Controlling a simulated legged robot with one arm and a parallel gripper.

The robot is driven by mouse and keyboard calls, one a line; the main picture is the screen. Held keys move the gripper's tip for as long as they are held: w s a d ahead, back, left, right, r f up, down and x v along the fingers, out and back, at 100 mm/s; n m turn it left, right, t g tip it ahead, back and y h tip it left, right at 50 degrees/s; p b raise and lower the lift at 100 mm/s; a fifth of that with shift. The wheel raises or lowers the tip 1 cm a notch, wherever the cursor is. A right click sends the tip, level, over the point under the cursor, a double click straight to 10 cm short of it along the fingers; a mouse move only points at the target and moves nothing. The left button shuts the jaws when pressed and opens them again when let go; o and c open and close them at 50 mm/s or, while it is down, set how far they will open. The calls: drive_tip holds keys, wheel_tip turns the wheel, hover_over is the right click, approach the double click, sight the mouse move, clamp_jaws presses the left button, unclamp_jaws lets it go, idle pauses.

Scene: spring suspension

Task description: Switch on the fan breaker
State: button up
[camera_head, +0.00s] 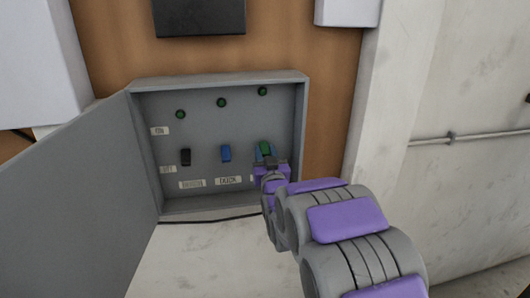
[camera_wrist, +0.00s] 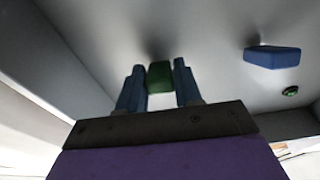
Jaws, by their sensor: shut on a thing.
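An open grey breaker box (camera_head: 220,82) is on the wall in the head view. Inside stand a black switch (camera_head: 185,157), a blue switch (camera_head: 226,153) and a green switch (camera_head: 265,147), left to right. My gripper (camera_head: 265,155) is at the green switch, its blue fingers on either side and shut on it. The wrist view shows the green switch (camera_wrist: 159,76) between the fingers, with the blue switch (camera_wrist: 272,58) to the right. An ON label (camera_head: 159,131) sits above an OFF label (camera_head: 167,169). The label under the green switch is mostly hidden by my gripper.
Green round lights, one of them at the upper right (camera_head: 262,91), sit above the switches. The box door (camera_head: 85,190) hangs open to the left. A dark panel (camera_head: 200,17) is above the box. A pipe (camera_head: 470,138) runs along the right wall.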

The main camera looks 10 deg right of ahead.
sight(263, 143)
wheel_tip(263, 143, up, 2)
drive_tip(key=g+p, duration=0.1)
drive_tip(key=g, duration=0.1)
drive_tip(key=shift+s+g+p, duration=0.1)
drive_tip(key=shift+g+p, duration=0.2)
drive_tip(key=shift+p, duration=0.1)
drive_tip(key=shift+r+g+p, duration=0.45)
drive_tip(key=shift+g+p, duration=0.55)
drive_tip(key=shift+g, duration=0.2)
drive_tip(key=shift+w+r+g+p, duration=0.15)
drive_tip(key=shift+r+g+p, duration=0.1)
drive_tip(key=shift+g+p, duration=0.85)
drive_tip(key=shift+w+r+g+p, duration=0.2)
drive_tip(key=shift+g+p, duration=0.6)
drive_tip(key=shift+g, duration=0.6)
drive_tip(key=shift+r, duration=0.1)
drive_tip(key=o, duration=1)
drive_tip(key=shift+w, duration=0.15)
drive_tip(key=shift+c, duration=0.2)
